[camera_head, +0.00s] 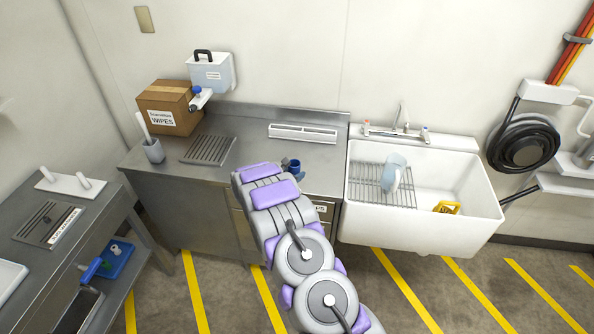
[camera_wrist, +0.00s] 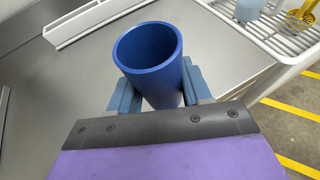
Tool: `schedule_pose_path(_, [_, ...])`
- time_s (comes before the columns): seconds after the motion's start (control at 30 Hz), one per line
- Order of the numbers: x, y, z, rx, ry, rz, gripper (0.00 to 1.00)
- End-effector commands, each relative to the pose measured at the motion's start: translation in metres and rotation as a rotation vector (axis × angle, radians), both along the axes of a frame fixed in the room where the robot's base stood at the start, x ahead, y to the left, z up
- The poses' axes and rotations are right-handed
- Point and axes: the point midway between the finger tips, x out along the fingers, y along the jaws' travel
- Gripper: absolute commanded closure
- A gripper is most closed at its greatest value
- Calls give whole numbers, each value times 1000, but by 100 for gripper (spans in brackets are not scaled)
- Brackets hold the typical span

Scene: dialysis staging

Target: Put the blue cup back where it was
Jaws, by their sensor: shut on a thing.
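The blue cup (camera_wrist: 150,62) is upright between the two fingers of my gripper (camera_wrist: 157,90) in the wrist view. My gripper is shut on it, one finger on each side. The cup's open rim faces the camera and it looks empty inside. In the head view the cup (camera_head: 294,165) shows small and partly hidden behind my arm, over the right part of the steel counter (camera_head: 318,174). I cannot tell whether its base touches the counter.
A white slotted tray (camera_head: 302,133) lies behind the cup. A sink (camera_head: 463,190) with a wire rack (camera_head: 362,190) and a clear pitcher (camera_head: 392,172) stands to the right. A drain grate (camera_head: 208,150), cardboard box (camera_head: 170,108) and grey holder (camera_head: 153,151) stand on the left.

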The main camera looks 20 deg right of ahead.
Motion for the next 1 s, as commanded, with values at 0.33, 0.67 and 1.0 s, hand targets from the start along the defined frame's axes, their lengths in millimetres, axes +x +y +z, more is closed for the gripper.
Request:
schedule_pose_path(0.33, [42,-29,-6,1,-1,-2,83])
schedule_pose_path(0.67, [55,-38,-6,0,-2,1,83])
schedule_pose_path(1.0, [56,-38,-44,2,3,2,83])
